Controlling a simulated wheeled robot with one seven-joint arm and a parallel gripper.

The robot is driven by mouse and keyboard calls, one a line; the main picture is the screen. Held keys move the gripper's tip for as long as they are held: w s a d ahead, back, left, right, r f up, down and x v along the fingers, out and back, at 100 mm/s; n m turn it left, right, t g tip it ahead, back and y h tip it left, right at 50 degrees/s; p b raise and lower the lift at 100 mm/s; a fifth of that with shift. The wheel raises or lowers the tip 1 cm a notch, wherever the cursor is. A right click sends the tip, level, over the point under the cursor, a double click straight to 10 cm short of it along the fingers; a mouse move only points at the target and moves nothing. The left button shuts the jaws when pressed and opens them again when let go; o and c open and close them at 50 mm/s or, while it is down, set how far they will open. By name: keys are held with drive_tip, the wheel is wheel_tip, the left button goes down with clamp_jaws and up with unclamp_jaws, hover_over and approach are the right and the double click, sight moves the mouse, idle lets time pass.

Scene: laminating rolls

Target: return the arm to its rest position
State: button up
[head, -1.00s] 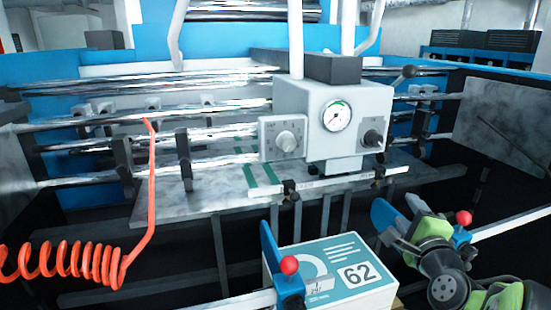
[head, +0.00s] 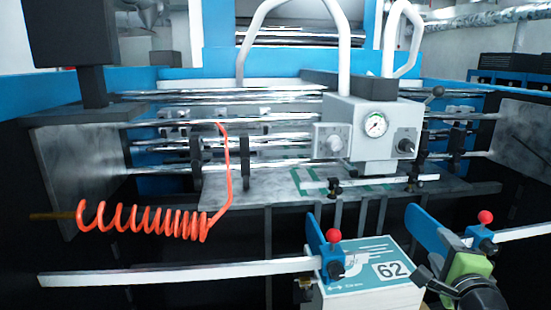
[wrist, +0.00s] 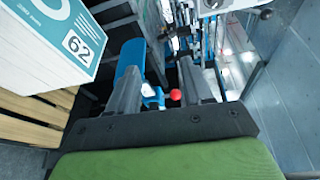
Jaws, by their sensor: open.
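My gripper (wrist: 158,70) is open in the wrist view, with its two dark fingers apart and nothing held between them. A blue guide plate and a red knob (wrist: 175,95) show beyond and between the fingers. In the head view, my green and dark arm (head: 472,268) is at the lower right, in front of the right blue guide; its fingers are hard to make out there. The box-like stack marked 62 (head: 372,284) stands left of my arm, and it shows at the upper left in the wrist view (wrist: 55,45).
Two blue guides with red knobs (head: 334,235) (head: 486,217) sit on pale bars near the stack. A grey gauge unit (head: 372,125) stands behind on the machine. An orange coiled hose (head: 150,220) hangs at left. Wooden slats (wrist: 30,112) lie under the stack.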

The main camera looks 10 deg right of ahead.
drive_tip(key=s+a+f+n+g+y, duration=0.1)
drive_tip(key=a+f+n+g+y, duration=0.15)
drive_tip(key=a+n, duration=0.45)
drive_tip(key=s+a+f+n+g+y, duration=0.1)
drive_tip(key=a+f+n+g+y, duration=0.2)
drive_tip(key=a, duration=0.5)
drive_tip(key=s+a+f+n+g, duration=0.2)
drive_tip(key=s+a+n, duration=0.1)
drive_tip(key=s+n, duration=0.3)
drive_tip(key=s+a+f+n+g, duration=0.1)
drive_tip(key=s+a+n+g, duration=0.2)
drive_tip(key=s+n, duration=0.3)
drive_tip(key=s, duration=0.5)
drive_tip(key=shift+a+f, duration=0.4)
drive_tip(key=shift+o, duration=0.5)
drive_tip(key=shift+h, duration=0.25)
